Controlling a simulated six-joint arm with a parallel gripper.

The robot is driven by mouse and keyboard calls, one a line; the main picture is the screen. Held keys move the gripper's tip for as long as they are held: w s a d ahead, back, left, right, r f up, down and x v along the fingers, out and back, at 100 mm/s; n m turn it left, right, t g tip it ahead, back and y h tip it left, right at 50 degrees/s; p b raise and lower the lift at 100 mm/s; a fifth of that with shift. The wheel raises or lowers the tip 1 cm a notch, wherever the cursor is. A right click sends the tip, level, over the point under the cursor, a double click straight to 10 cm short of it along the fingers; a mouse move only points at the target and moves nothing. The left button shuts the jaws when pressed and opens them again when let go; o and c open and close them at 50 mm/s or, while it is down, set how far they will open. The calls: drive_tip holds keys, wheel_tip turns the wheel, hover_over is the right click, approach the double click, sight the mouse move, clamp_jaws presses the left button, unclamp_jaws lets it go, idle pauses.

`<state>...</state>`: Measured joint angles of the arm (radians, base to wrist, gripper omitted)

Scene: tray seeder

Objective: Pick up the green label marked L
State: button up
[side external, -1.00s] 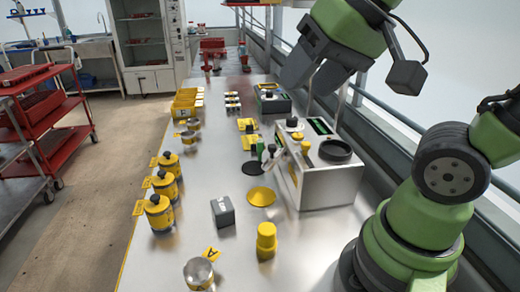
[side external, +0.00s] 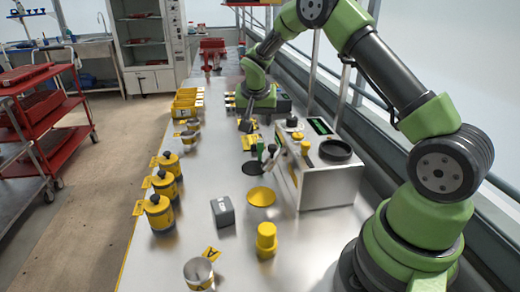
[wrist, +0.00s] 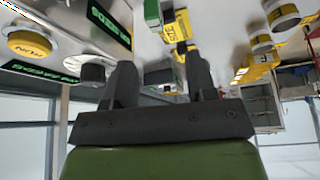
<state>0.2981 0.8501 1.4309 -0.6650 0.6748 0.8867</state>
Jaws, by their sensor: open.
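I cannot make out a green label with a readable L in either view. A small green piece (wrist: 152,13) shows at the top of the wrist view, beside a yellow label (wrist: 176,27); a small green and white piece (side external: 260,151) stands near the machine in the side view. I cannot tell whether either is the label. My gripper (side external: 245,124) is over the far middle of the bench, fingers pointing down, close to small yellow labels (side external: 250,142). In the wrist view my gripper (wrist: 160,84) is open, with nothing seen held between its fingers.
A white machine (side external: 330,185) with a display and a black dish stands right of the labels. Yellow canisters (side external: 159,213) line the left edge, with yellow bins (side external: 187,104) behind. A grey block (side external: 222,211), yellow disc (side external: 261,196) and yellow bottle (side external: 266,241) stand nearer. Bare bench lies between.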

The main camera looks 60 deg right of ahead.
sight(260, 141)
drive_tip(key=shift+s+d+x, duration=0.1)
drive_tip(key=shift+s+x, duration=0.05)
drive_tip(key=shift+x, duration=2.1)
drive_tip(key=shift+s+d+x, duration=0.1)
drive_tip(key=shift+s+x, duration=0.05)
drive_tip(key=shift+x, duration=2.15)
clamp_jaws()
